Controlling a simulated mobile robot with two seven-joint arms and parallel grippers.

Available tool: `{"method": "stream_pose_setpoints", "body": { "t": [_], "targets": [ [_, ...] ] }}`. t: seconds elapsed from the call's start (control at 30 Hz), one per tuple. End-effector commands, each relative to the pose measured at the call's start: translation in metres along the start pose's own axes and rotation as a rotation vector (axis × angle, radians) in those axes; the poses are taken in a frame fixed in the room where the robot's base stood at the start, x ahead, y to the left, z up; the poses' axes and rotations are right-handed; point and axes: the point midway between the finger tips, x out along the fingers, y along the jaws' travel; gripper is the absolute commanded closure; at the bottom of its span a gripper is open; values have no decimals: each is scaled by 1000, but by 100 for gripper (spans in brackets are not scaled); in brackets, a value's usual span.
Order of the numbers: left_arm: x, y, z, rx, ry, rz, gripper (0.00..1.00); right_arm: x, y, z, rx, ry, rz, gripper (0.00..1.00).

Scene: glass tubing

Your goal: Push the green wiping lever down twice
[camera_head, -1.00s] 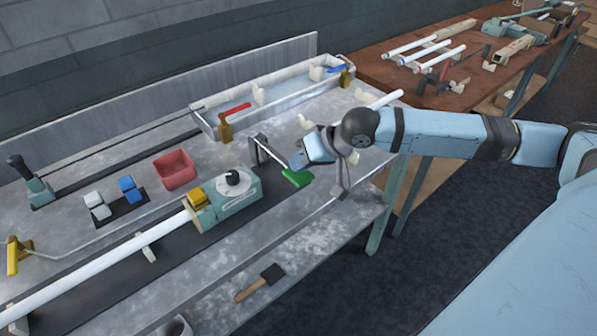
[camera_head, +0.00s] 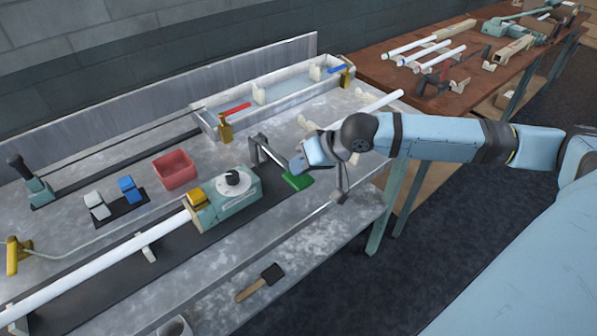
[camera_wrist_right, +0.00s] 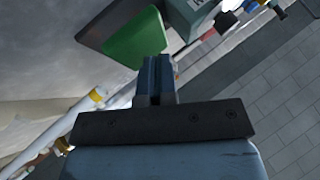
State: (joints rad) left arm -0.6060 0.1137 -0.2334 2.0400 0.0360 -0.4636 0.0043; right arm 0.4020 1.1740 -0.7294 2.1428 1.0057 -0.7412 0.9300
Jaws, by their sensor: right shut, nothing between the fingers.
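In the right wrist view the green pad (camera_wrist_right: 136,40) lies just beyond my fingertips. My right gripper (camera_head: 298,165) is shut and empty, close above the pad. In the right wrist view its two fingers (camera_wrist_right: 155,68) are together and overlap the pad's edge. I cannot tell whether they touch it. My left gripper is not in view.
A teal clamp unit (camera_head: 232,198) with a white dial holds a long white tube (camera_head: 95,262) left of the lever. A red bin (camera_head: 174,169) and a long trough (camera_head: 262,112) stand behind. A second table (camera_head: 440,90) is at the back right.

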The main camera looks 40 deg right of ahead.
Motion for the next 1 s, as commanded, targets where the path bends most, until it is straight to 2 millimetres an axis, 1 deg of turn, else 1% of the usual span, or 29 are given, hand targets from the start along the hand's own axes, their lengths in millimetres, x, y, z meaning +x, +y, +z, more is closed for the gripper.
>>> {"method": "stream_pose_setpoints", "body": {
  "t": [0.6,1.0],
  "targets": [
    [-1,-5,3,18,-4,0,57,6,4,5,1,-2,1,100],
    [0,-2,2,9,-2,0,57,9,6,7,1,-2,0,100]
  ]
}}
